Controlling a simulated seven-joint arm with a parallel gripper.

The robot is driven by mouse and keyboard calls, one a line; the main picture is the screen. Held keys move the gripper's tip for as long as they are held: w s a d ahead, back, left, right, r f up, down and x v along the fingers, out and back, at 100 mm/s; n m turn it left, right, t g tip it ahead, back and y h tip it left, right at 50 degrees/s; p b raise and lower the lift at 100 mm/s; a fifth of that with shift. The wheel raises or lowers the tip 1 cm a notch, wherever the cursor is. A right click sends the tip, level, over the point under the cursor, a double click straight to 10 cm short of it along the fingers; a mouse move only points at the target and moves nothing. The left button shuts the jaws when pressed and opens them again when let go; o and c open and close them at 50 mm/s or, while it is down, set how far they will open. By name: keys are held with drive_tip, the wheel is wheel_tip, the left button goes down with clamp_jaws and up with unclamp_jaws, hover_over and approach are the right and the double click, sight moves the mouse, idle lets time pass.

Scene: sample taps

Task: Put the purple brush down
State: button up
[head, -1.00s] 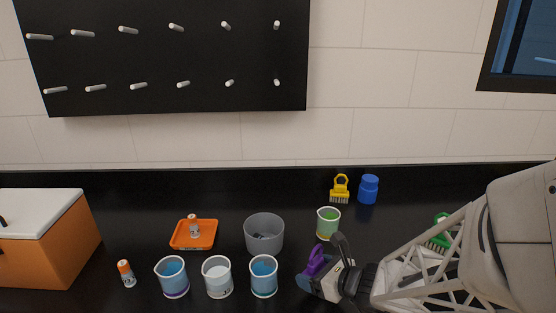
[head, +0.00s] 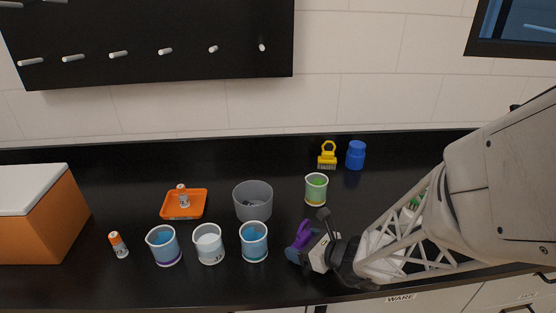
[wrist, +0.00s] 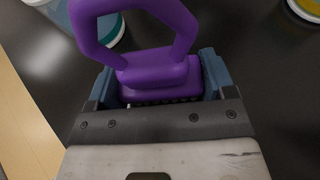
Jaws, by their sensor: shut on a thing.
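The purple brush (head: 303,234) is held between the fingers of my gripper (head: 300,255), low over the front right part of the black counter. In the wrist view the purple brush (wrist: 155,72) has its looped handle up and its bristles hidden down between the blue-grey fingers of my gripper (wrist: 158,90). The fingers close on the brush's block from both sides. I cannot tell whether the bristles touch the counter.
A blue-filled beaker (head: 254,242) stands just left of the brush, and a green-filled beaker (head: 316,189) stands behind it. A grey tub (head: 253,203), yellow brush (head: 327,155) and blue bottle (head: 356,155) are farther back. The black counter (head: 285,290) is bare near its front edge.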

drive_tip(key=shift+f, duration=0.1)
drive_tip(key=o, duration=0.9)
drive_tip(key=shift+v, duration=6)
drive_tip(key=shift+a, duration=0.1)
